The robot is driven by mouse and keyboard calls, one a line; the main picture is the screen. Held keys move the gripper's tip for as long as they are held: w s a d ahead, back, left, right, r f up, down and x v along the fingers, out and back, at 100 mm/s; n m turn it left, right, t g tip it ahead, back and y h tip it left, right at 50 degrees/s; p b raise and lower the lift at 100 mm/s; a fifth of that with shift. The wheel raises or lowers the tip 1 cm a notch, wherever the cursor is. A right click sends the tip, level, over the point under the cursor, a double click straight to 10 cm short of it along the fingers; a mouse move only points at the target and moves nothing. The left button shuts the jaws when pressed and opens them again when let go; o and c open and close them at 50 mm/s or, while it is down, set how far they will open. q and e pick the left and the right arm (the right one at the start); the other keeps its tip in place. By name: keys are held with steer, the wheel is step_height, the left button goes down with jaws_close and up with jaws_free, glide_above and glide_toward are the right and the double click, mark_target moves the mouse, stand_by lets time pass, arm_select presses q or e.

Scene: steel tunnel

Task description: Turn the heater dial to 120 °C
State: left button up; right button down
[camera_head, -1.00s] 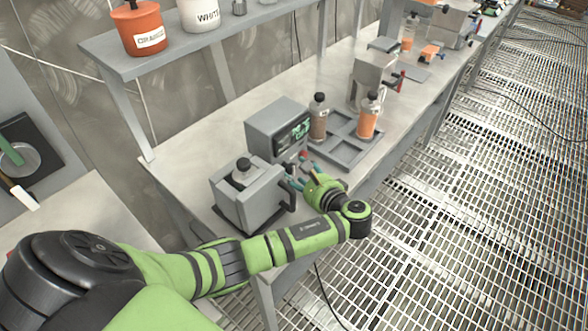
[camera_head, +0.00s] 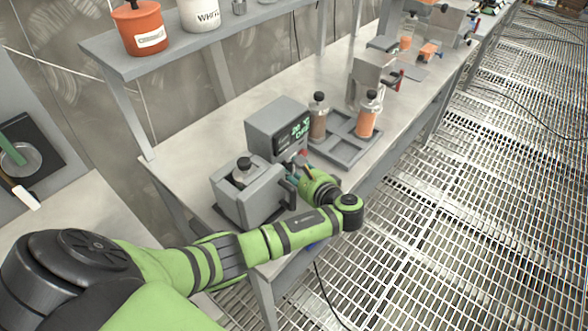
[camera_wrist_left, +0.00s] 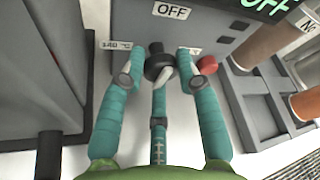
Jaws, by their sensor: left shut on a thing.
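The heater (camera_head: 272,128) is a grey box on the bench with a green lit display (camera_head: 297,131) on its front. In the left wrist view its black dial (camera_wrist_left: 159,64) sits under an "OFF" label (camera_wrist_left: 171,10), with a "140 °C" label (camera_wrist_left: 117,45) at its left and another partly covered label at its right. My left gripper (camera_wrist_left: 160,68) has its teal fingers around the dial, shut on it. In the head view this gripper (camera_head: 297,170) is at the heater's lower front. The dial's exact setting is unclear. My right gripper is not in view.
A red button (camera_wrist_left: 208,65) is just right of the dial, close to a finger. A grey device with a black handle (camera_head: 247,190) stands beside the heater. A grey rack (camera_head: 345,150) with two bottles is on the other side.

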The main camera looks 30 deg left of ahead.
arm_select(q)
steer(key=shift+w+d+r+m+g+p, duration=0.15)
steer(key=shift+r+m+g+p, duration=0.25)
steer(key=shift+p, duration=0.7)
steer(key=shift+f+m+p, duration=0.15)
steer(key=shift+m+p, duration=0.45)
steer(key=shift+p, duration=0.1)
steer(key=shift+f+m+g+h+p, duration=0.15)
steer(key=shift+m+g+h+p, duration=0.15)
steer(key=shift+m+g+p, duration=0.4)
steer(key=shift+f+m+g, duration=0.15)
steer(key=shift+m+g, duration=0.25)
steer(key=shift+m, duration=0.2)
steer(key=shift+d+f, duration=0.1)
steer(key=o, duration=1)
steer(key=shift+o, duration=0.6)
steer(key=shift+w, duration=0.1)
